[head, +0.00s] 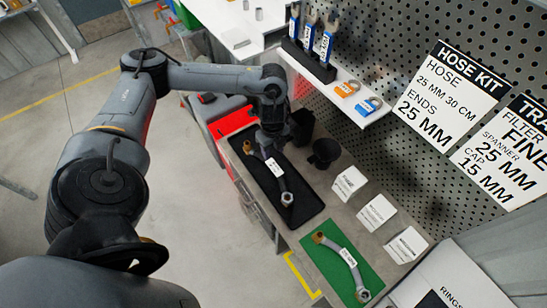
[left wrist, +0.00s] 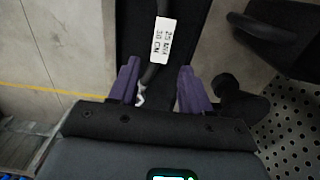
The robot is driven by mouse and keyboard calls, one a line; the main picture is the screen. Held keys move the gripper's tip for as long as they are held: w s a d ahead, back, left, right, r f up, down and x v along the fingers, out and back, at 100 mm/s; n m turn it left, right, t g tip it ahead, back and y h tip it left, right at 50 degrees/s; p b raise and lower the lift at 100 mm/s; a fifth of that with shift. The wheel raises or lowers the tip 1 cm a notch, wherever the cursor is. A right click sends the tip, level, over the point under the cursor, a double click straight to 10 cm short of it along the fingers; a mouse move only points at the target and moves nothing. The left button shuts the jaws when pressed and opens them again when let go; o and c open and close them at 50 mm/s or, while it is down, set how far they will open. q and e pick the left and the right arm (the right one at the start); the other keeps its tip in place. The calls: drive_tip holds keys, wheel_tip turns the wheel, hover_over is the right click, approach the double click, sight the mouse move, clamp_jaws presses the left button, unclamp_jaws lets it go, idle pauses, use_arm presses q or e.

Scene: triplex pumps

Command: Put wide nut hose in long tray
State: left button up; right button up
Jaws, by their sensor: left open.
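A grey hose (head: 281,183) lies in the long black tray (head: 308,208), with a brass fitting at its far end and a silver nut at its near end. Its white label (left wrist: 162,40) reads 25 MM 30 CM in the left wrist view. My left gripper (head: 268,147) is above the hose's upper part; in the left wrist view its purple fingers (left wrist: 158,70) are open, one on each side of the hose and apart from it. A second labelled hose (head: 347,258) lies on the green mat (head: 325,268). My right gripper is not in view.
A black funnel-like holder (head: 325,152) stands right of the tray. Several white label cards (head: 377,213) line the bench along the perforated panel. A shelf with blue-handled tools (head: 327,45) and padlocks (head: 347,89) is above. A red box (head: 232,121) is behind the tray.

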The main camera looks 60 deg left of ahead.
use_arm(q)
drive_tip(key=w+d+f+t+h, duration=0.1)
drive_tip(key=d, duration=0.6)
drive_tip(key=w+d+f+m+t+h, duration=0.1)
drive_tip(key=d, duration=0.7)
drive_tip(key=w+d+f+m+t+h, duration=0.1)
drive_tip(key=w+d+f, duration=0.1)
drive_tip(key=d, duration=0.5)
drive_tip(key=shift+d+t, duration=0.2)
drive_tip(key=shift+t, duration=0.2)
drive_tip(key=s+d+r+n+t, duration=0.2)
drive_tip(key=d+r+n+t, duration=0.35)
drive_tip(key=d, duration=0.55)
drive_tip(key=s+a+f+n+g+y, duration=0.2)
drive_tip(key=s+a+n+g, duration=0.3)
drive_tip(key=s+a+n, duration=0.5)
drive_tip(key=shift+s+a+n+g+y, duration=0.2)
drive_tip(key=shift+s+n+g+y, duration=0.3)
drive_tip(key=shift+s, duration=0.7)
